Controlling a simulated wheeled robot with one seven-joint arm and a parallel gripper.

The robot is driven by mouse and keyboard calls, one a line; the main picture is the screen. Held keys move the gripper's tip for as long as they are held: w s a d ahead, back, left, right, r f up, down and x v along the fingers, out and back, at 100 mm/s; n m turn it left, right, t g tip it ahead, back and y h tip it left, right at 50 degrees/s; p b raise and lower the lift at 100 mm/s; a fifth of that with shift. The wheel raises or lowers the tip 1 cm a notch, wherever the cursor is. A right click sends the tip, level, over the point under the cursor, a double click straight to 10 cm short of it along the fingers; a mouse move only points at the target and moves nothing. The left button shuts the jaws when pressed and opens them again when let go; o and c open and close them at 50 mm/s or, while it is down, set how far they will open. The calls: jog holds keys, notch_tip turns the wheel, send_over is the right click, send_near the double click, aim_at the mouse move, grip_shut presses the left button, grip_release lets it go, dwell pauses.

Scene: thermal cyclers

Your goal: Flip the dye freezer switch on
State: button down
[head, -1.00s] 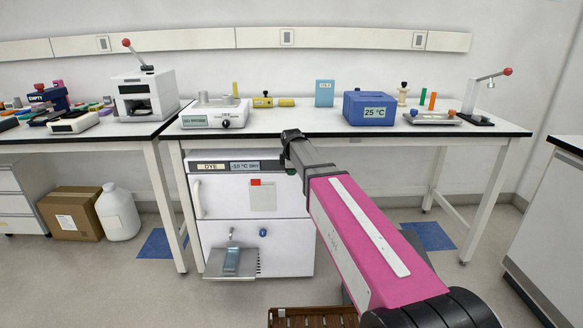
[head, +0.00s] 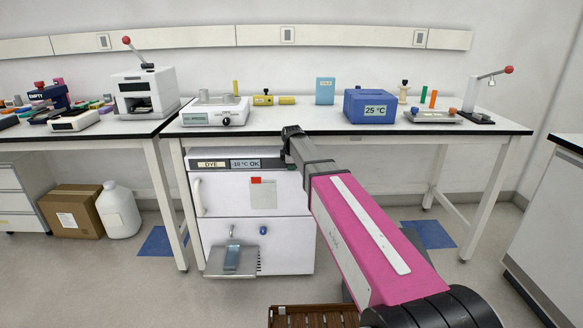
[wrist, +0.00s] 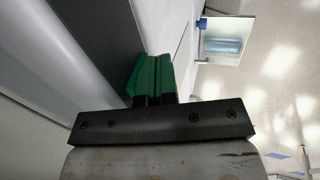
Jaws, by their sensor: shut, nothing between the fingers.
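The dye freezer (head: 258,236) is a white box under the middle bench, with a "DYE" label and a display (head: 245,164) reading about "-15 °C OK". My arm reaches to the right end of its dark top panel and covers that part. In the wrist view my gripper (wrist: 153,82) is shut and empty, with green at its fingertips, close to the freezer's front (wrist: 160,25). I cannot make out the switch apart from the green tips.
The freezer has a handle (head: 197,196) at left and a small tray (head: 232,268) low on its front. A blue "25 °C" box (head: 370,107) stands on the bench. A brown stool (head: 312,318) stands on the floor in front.

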jog(key=shift+r, duration=0.15)
jog(key=shift+r, duration=0.7)
jog(key=s+r, duration=0.8)
jog(key=s, duration=0.1)
jog(key=shift+s, duration=0.25)
jog(key=shift+f, duration=0.1)
jog(key=s+d+f+m+g, duration=0.1)
jog(key=s+d+f+m, duration=0.4)
jog(key=f, duration=0.4)
jog(key=s+d+f+m+g, duration=0.1)
jog(key=s+d+f+m, duration=0.5)
jog(key=s+f, duration=0.3)
jog(key=s+d+f+m+g, duration=0.1)
jog(key=s+d+f+m, duration=0.4)
jog(key=s+f+m, duration=0.2)
notch_tip(320, 180, down, 2)
jog(key=shift+s+d+f+g, duration=0.1)
jog(key=shift+s+d+g, duration=0.1)
jog(key=shift+d+g, duration=0.15)
